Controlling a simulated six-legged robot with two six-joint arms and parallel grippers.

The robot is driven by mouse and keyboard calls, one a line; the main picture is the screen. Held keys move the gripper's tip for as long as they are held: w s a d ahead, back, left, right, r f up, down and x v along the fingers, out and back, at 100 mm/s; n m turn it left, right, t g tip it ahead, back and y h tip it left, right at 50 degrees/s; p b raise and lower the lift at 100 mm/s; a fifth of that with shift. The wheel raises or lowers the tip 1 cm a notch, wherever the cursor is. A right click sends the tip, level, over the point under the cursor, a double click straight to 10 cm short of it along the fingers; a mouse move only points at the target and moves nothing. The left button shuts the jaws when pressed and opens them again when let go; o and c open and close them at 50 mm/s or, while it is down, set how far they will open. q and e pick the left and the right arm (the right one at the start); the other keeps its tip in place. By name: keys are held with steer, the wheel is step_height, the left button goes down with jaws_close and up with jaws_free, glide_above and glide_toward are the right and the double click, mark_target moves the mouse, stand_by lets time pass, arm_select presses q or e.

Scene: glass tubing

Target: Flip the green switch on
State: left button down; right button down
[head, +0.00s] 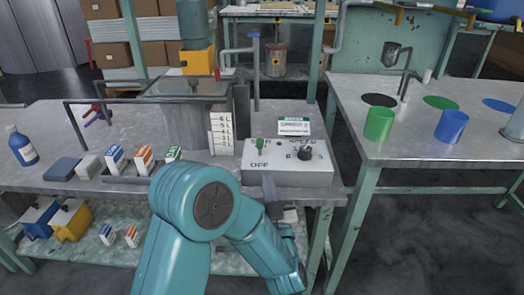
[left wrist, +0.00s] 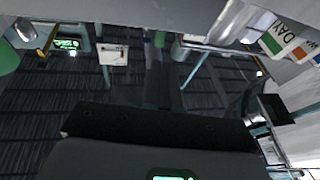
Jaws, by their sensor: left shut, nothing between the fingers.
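The white control box (head: 285,173) sits at the front right of the near workbench. The small green switch (head: 260,144) is on the left of its sloped top, above an "OFF" label; I cannot tell its position for certain. A black knob (head: 305,153) is on the right of the same top. My right gripper is out of view.
Small cartons (head: 145,158) stand left of the box. A white scale card (head: 222,133) and a grey tank (head: 187,88) are behind. A second table (head: 400,146) with a green cup (head: 379,124) and a blue cup (head: 451,126) stands right, across a gap.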

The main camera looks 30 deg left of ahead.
mark_target(262, 144)
arm_select(q)
steer(key=x, duration=0.9)
steer(key=shift+b, duration=0.4)
steer(key=shift+w+r+p, duration=0.1)
steer(key=shift+r+p, duration=0.15)
steer(key=shift+p, duration=0.35)
steer(key=g+h+p, duration=0.1)
steer(key=p, duration=0.3)
steer(key=w+r+g+h+p, duration=0.1)
steer(key=p, duration=0.3)
steer(key=a+r+m+g+h+p, duration=0.1)
steer(key=g+p, duration=0.1)
steer(key=p, duration=0.1)
steer(key=shift+w+a+r+h+p, duration=0.1)
steer(key=shift+w+r+h+p, duration=0.1)
steer(key=shift+w+h+p, duration=0.2)
steer(key=shift+f+b, duration=0.5)
